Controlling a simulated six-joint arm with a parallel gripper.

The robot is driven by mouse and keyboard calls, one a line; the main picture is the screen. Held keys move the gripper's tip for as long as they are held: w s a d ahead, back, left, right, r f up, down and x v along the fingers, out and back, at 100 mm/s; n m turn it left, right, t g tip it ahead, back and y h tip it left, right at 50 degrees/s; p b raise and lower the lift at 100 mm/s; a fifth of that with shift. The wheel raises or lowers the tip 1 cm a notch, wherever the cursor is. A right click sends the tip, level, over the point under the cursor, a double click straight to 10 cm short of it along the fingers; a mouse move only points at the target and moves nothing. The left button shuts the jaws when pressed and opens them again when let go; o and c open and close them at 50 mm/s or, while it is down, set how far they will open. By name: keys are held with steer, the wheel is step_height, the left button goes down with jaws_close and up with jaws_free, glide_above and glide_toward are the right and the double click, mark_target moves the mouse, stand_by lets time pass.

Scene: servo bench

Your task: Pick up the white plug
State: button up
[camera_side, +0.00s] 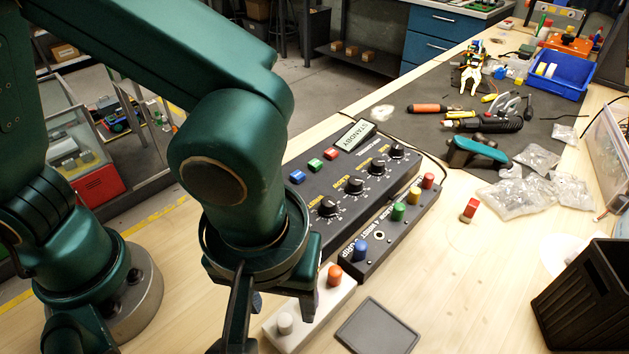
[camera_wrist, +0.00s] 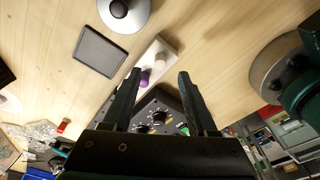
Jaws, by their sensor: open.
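The white plug (camera_side: 285,323) is a short pale peg standing upright at the left end of a pale block (camera_side: 312,309) in the side view. A pale peg also shows on the block in the wrist view (camera_wrist: 160,60), ahead of and between my fingertips. The wrist view shows both fingers (camera_wrist: 160,75) apart. I cannot tell the height gap.
A dark square plate (camera_side: 377,328) lies beside the block. Black control boxes (camera_side: 345,190) with knobs and coloured buttons stand behind it. A black bin (camera_side: 585,300) is at the right.

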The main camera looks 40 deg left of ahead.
mark_target(284, 320)
steer(key=shift+w+a+f, duration=0.15)
steer(key=shift+f, duration=2.35)
steer(key=shift+c, duration=0.3)
jaws_close()
